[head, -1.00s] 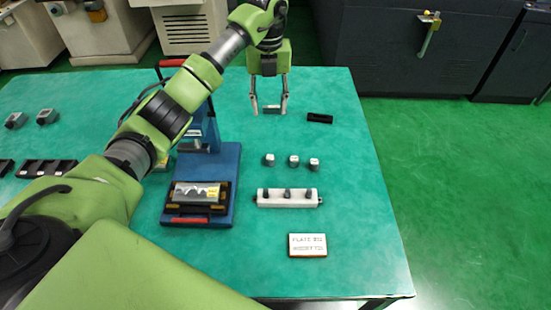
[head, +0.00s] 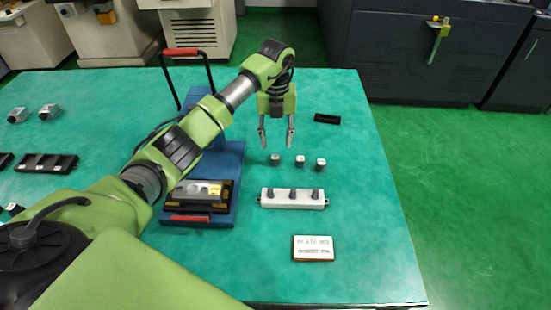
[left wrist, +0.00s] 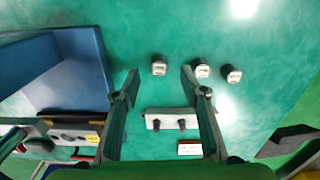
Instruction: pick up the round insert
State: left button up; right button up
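Three small dark pieces with pale tops stand in a row on the green table: a left one (head: 274,160), a middle one (head: 300,161) and a right one (head: 320,165). They are too small to tell which is the round insert. My left gripper (head: 276,146) is open and empty, pointing down above the left piece. In the left wrist view the left piece (left wrist: 158,67) lies between the lines of the two spread fingers, apart from both. My right gripper is not in view.
A white bar (head: 292,204) with several dark pegs lies in front of the pieces, and a lettered plate (head: 313,247) lies nearer. A blue stand (head: 229,173) is on the left. A black block (head: 327,118) lies behind. The table's right side is clear.

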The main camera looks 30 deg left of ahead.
aim_at(275, 156)
pick_arm(q)
jog(key=f, duration=0.2)
jog(key=s+f+p, duration=0.1)
jog(key=f, duration=0.1)
jog(key=shift+d+f, duration=0.2)
jog(key=shift+f, duration=0.1)
jog(key=shift+f+p, duration=0.3)
jog(key=shift+f, duration=0.25)
grip_shut()
